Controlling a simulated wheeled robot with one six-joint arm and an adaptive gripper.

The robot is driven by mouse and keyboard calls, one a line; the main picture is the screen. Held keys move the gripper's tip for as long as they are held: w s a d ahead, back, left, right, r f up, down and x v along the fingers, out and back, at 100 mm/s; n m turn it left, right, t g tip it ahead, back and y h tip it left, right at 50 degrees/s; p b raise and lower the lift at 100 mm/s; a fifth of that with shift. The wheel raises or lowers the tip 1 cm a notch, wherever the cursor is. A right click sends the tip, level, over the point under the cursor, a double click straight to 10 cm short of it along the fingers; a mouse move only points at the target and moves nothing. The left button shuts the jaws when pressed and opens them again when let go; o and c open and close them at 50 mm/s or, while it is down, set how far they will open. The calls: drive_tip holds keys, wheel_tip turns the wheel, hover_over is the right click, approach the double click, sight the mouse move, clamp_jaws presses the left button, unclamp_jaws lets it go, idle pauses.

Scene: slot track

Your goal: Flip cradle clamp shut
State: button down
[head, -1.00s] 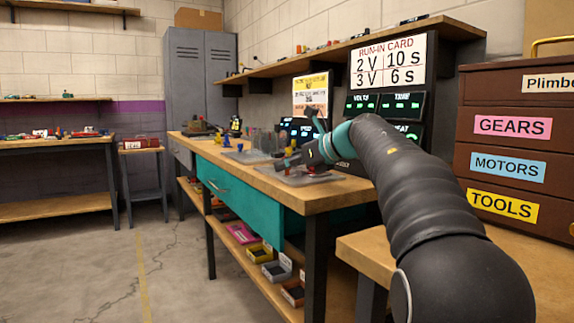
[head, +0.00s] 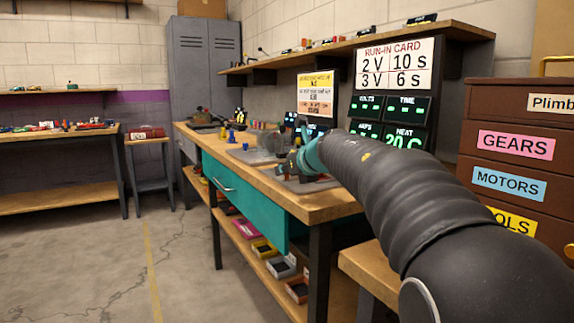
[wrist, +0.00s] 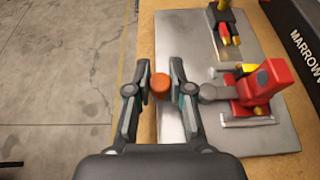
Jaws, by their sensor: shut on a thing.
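The cradle (wrist: 268,88) is a red block with yellow parts and metal rods on a grey plate (wrist: 262,138) in the wrist view. An orange knob (wrist: 160,88) sits left of it, probably the end of the clamp's lever; the link between them is partly hidden by my right finger. My gripper (wrist: 160,90) is shut on the orange knob, with one finger on each side. In the head view, my gripper (head: 297,163) is small and low over the bench, and the cradle is mostly hidden by my arm.
A second fixture with yellow-tipped prongs (wrist: 230,35) stands farther along the plate. The wooden bench edge (wrist: 147,50) is just left of my gripper, with floor beyond. Display panels (head: 390,122) stand behind my arm. A drawer cabinet (head: 515,150) is at the right.

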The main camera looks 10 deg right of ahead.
drive_tip(key=c, duration=1)
unclamp_jaws()
drive_tip(key=v, duration=1.2)
drive_tip(key=shift+f, duration=0.1)
